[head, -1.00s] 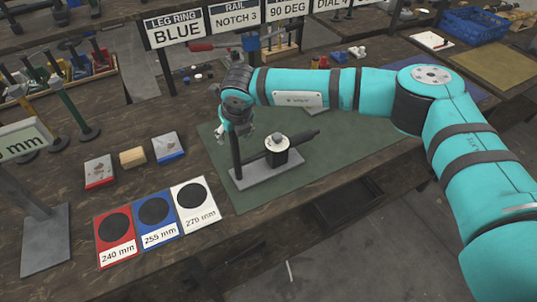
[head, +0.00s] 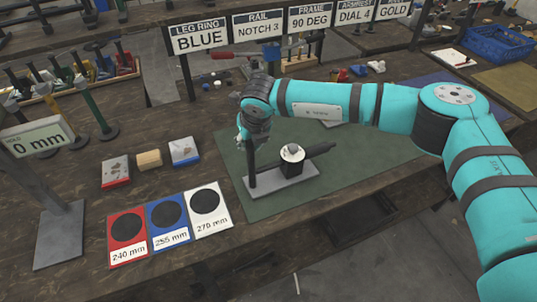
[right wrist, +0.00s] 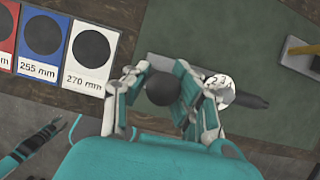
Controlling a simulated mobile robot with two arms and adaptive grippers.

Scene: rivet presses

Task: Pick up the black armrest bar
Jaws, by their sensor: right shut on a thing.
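A black armrest bar (head: 252,165) stands upright at the left end of a grey plate (head: 292,182) on the green mat. My right gripper (head: 248,133) is shut on its upper end from above. In the right wrist view the bar's round dark top (right wrist: 163,89) sits between the fingers of the right gripper (right wrist: 163,88). Beside it is a black block with a white numbered dial (head: 292,153), and a dark horizontal bar (head: 320,149) passes through to the right. What seems to be my left gripper (right wrist: 42,140) shows at the lower left of the wrist view; its jaw state is unclear.
Red, blue and white pads marked 240, 255 and 270 mm (head: 205,203) lie to the left. Small blocks (head: 149,160) lie behind them. Signs (head: 258,26) and a blue crate (head: 500,45) stand at the back.

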